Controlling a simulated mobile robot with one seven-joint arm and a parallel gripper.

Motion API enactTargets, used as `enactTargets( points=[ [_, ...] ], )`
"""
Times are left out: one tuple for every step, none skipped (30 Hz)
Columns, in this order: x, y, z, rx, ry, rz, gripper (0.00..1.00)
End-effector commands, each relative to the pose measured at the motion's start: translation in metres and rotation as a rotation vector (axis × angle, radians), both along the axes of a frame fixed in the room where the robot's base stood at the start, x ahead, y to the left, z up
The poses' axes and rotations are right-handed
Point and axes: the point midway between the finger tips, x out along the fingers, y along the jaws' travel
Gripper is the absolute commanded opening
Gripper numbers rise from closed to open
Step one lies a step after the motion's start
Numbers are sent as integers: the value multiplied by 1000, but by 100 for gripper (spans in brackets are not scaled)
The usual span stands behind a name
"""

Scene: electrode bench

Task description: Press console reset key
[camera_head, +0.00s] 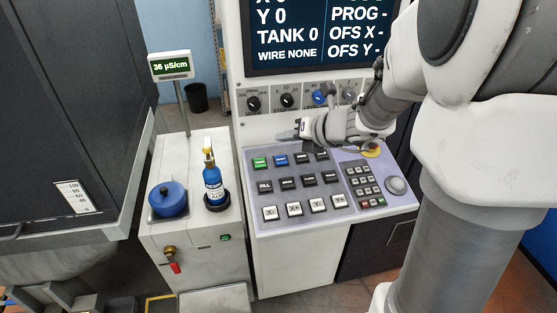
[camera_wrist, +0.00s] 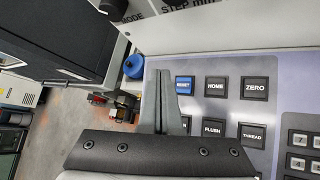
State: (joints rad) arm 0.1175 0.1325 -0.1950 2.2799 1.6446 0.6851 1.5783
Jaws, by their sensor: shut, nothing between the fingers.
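The console's sloped key panel (camera_head: 330,187) carries rows of keys. The reset key (camera_head: 281,160) is blue and sits in the top row, just right of a green key (camera_head: 260,162). In the wrist view the reset key (camera_wrist: 184,86) reads RESET and shows just right of my fingers. My gripper (camera_head: 287,135) is shut and empty, over the upper left of the panel by its back edge. In the wrist view my gripper (camera_wrist: 161,74) hides the green key's place. Contact with the panel cannot be told.
Knobs (camera_head: 286,100) line the upright face behind the panel, under the screen (camera_head: 320,35). HOME (camera_wrist: 216,87) and ZERO (camera_wrist: 255,88) keys lie right of reset. A blue bottle (camera_head: 213,183) and blue-lidded pot (camera_head: 168,200) stand on the cabinet to the left.

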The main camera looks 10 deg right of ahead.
Motion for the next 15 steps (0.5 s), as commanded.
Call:
enactTargets(
  points=[
    [2,0,-14,0,0,0,0],
    [2,0,-18,0,0,0,0],
    [4,0,-23,-1,0,1,0],
    [4,0,-27,-1,0,1,0],
    [5,0,-31,-1,0,1,0],
    [6,0,-36,-1,0,1,0],
    [7,0,-40,-1,1,0,0],
    [8,0,-43,0,1,0,0],
    [9,0,-47,-1,0,1,0],
    [10,0,-50,-1,0,1,0],
    [10,0,-52,-1,0,1,0],
    [11,0,-54,-1,0,1,0],
    [11,0,-55,-1,0,1,0],
    [12,0,-56,-1,-1,1,0],
    [12,0,-56,-1,-2,1,0]
  ],
)
